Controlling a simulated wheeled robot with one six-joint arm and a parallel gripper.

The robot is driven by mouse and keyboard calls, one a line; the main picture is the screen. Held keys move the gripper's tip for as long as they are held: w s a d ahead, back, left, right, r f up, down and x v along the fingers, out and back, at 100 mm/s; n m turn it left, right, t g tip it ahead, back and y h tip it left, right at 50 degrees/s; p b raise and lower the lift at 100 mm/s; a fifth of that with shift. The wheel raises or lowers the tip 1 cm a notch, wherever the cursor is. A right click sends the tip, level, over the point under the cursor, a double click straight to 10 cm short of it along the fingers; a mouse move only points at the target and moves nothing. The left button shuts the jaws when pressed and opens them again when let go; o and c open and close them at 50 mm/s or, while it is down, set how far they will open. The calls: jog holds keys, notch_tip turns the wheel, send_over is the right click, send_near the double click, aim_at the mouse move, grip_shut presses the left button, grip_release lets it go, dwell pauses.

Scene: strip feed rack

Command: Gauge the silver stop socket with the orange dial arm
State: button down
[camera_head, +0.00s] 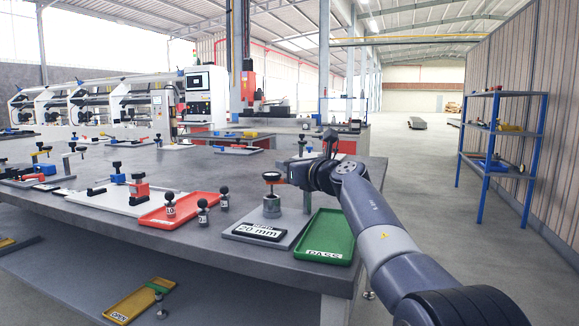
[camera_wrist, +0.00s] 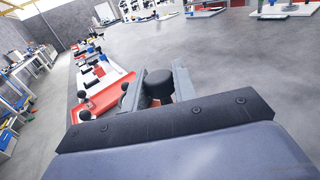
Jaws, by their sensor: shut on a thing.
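The silver stop socket (camera_head: 271,207) is a short upright cylinder on a grey plate near the table's front edge. My gripper (camera_head: 287,177) is beside the dial, reaching in from the right. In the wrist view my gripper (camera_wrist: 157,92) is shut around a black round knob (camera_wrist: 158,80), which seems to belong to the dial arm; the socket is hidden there.
A red tray (camera_head: 180,212) and several black-knobbed gauges (camera_head: 203,212) stand to the left. A thin grey post (camera_head: 307,200) stands near the green tray.

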jog(key=shift+f, duration=0.25)
jog(key=c, duration=1.2)
grip_release()
jog(key=shift+r, duration=0.15)
jog(key=shift+s+d, duration=0.1)
jog(key=v, duration=1)
jog(key=shift+s+d, duration=0.15)
jog(key=shift+s, duration=0.1)
jog(key=shift+w, duration=0.1)
jog(key=x, duration=1)
jog(key=shift+w+a+r, duration=0.1)
jog(key=shift+w+a, duration=0.2)
jog(key=shift+s+d, duration=0.1)
jog(key=shift+d, duration=0.05)
